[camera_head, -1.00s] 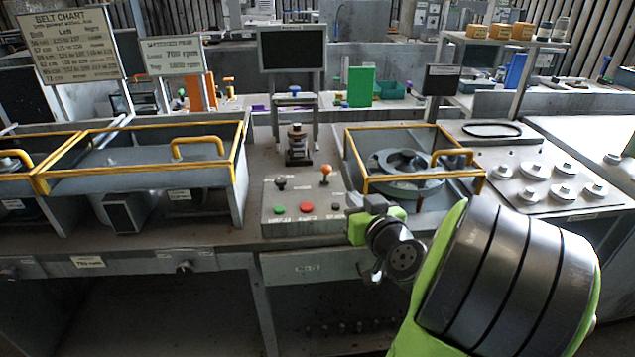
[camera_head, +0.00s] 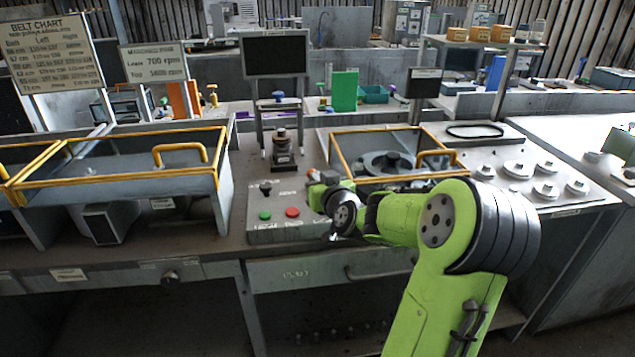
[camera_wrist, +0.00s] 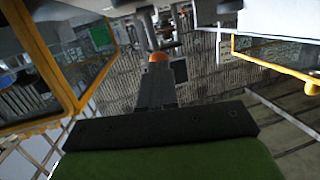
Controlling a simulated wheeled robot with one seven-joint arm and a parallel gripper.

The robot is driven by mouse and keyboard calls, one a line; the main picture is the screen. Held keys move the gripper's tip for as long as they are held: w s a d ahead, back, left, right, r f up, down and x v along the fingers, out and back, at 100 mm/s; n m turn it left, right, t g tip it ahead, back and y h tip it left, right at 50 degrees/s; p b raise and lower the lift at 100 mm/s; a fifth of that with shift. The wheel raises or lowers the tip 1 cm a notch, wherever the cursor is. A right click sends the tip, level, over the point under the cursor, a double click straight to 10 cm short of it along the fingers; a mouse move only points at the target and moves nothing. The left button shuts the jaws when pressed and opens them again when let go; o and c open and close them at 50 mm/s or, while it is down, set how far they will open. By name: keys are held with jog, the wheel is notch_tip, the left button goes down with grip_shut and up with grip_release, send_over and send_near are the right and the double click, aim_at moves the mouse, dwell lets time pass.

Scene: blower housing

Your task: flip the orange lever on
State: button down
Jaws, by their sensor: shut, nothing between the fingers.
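The orange lever's ball knob (camera_wrist: 158,57) shows in the wrist view just beyond the tips of my gripper (camera_wrist: 157,80), almost in line with them. In the head view a small bit of the orange knob (camera_head: 312,174) shows at the tip of my gripper (camera_head: 321,180); its stem is hidden behind the gripper. My gripper is shut and empty, over the right side of the grey control box (camera_head: 272,234). I cannot tell whether the fingertips touch the knob, or which way the lever tilts.
A black-knobbed lever (camera_head: 265,187), a green button (camera_head: 265,216) and a red button (camera_head: 292,212) are on the box, left of my gripper. A yellow-railed bin (camera_head: 334,152) stands close on the right, another yellow-railed bin (camera_head: 120,190) on the left. A monitor (camera_head: 275,56) stands behind.

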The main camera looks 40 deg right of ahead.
jog(key=shift+w, duration=0.1)
dwell(0.3)
jog(key=p, duration=0.1)
jog(key=r+p, duration=0.1)
jog(key=p, duration=0.1)
jog(key=shift+w+d+r+g, duration=0.15)
jog(key=shift+w+g, duration=0.1)
jog(key=shift+g, duration=0.15)
jog(key=w+r+g+y+p, duration=0.1)
jog(key=p, duration=0.4)
jog(key=w+d+r+g+y+p, duration=0.1)
jog(key=g+p, duration=0.1)
jog(key=p, duration=0.3)
jog(key=w+d+r+m+g+y+p, duration=0.1)
jog(key=w+g+p, duration=0.1)
jog(key=p, duration=0.3)
jog(key=shift+d, duration=0.25)
jog(key=w+d+g+p, duration=0.1)
jog(key=p, duration=0.1)
jog(key=w+g+y+p, duration=0.1)
jog(key=p, duration=0.2)
jog(key=shift+w+d+r+y, duration=0.1)
jog(key=shift+d+r+y, duration=0.2)
jog(key=shift+d+r, duration=0.1)
